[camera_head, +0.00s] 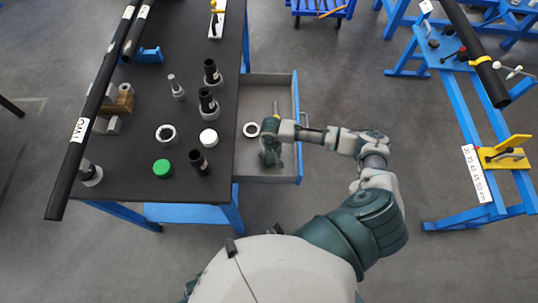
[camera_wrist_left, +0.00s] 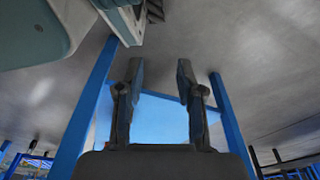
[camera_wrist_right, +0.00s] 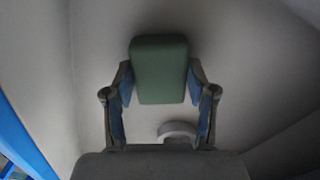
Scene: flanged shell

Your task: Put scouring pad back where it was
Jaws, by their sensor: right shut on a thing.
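The scouring pad (camera_wrist_right: 160,69) is a dark green block in the right wrist view. My right gripper (camera_wrist_right: 160,98) has a finger on each side of it and is shut on it. In the head view the right gripper (camera_head: 269,156) is over the open drawer (camera_head: 296,125) at the table's right side. The pad is hard to tell from the gripper there, and I cannot tell whether it touches the drawer floor. My left gripper (camera_wrist_left: 160,82) is open and empty in the left wrist view, low near blue table legs. It is not visible in the head view.
A white ring (camera_head: 251,129) lies in the drawer near the right gripper, and a thin rod (camera_head: 276,109) lies farther back. The dark table (camera_head: 220,135) holds black cylinders, a green cap (camera_head: 162,168) and a long black pipe (camera_head: 88,120). The drawer walls surround the right gripper.

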